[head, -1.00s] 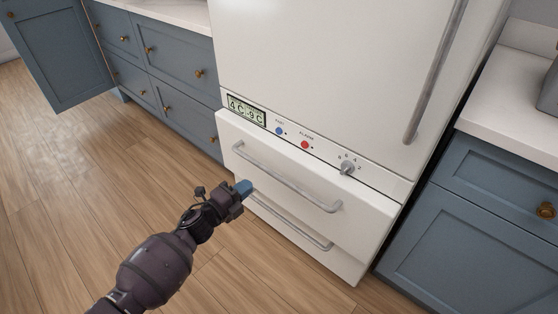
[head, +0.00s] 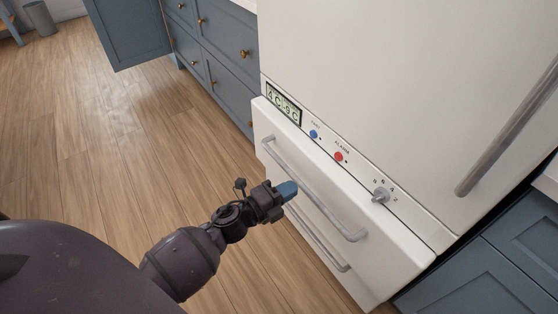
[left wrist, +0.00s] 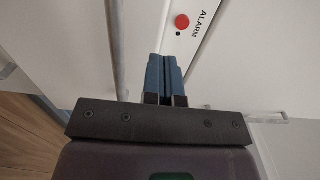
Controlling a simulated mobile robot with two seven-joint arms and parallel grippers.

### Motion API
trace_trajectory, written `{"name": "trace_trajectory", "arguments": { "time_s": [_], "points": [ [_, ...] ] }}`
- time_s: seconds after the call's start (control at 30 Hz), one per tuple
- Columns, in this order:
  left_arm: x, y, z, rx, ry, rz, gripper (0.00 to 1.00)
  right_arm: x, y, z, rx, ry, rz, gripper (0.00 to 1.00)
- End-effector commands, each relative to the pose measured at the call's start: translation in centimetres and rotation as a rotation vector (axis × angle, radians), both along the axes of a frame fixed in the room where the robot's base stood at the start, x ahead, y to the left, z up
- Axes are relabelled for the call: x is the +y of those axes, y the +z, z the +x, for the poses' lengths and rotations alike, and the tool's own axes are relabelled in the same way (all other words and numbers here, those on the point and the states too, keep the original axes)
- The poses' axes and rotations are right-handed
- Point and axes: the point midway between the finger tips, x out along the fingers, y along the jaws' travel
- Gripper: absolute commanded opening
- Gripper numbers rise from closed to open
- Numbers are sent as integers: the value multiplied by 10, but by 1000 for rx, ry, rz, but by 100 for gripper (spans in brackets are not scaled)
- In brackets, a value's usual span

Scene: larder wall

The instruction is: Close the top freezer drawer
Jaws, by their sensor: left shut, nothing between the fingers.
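The top freezer drawer (head: 375,225) is a white front with a grey bar handle (head: 325,208), below the fridge's control strip. Its front stands out a little from the fridge body. My left gripper (head: 287,190) is shut and empty, its blue fingertips in front of the drawer and overlapping the handle in the head view. In the left wrist view the shut fingers (left wrist: 165,68) point at the white front, beside the handle bar (left wrist: 116,45). I cannot tell whether they touch it. My right gripper is not in view.
The control strip has a display (head: 283,103), a blue button (head: 313,134), a red alarm button (head: 338,156) and a knob (head: 381,196). A lower handle (head: 325,243) sits beneath. Blue cabinets (head: 220,62) stand left and right. The wooden floor (head: 110,150) at left is clear.

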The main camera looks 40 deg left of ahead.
Motion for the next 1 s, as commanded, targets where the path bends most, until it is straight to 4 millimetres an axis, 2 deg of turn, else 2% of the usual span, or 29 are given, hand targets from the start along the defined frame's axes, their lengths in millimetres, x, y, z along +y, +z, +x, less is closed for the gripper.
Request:
{"name": "trace_trajectory", "arguments": {
  "time_s": [0.2, 0.43, 0.63, 1.0],
  "points": [
    [-13, -2, 36, 1, -2, 1, 0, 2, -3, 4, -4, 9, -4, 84],
    [-23, -2, 64, 2, -1, 1, 0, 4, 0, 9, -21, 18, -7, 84],
    [-27, -1, 75, 0, 0, 2, 0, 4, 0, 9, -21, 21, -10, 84],
    [-27, 0, 76, 1, 0, 1, 0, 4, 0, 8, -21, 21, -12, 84]
  ]
}}
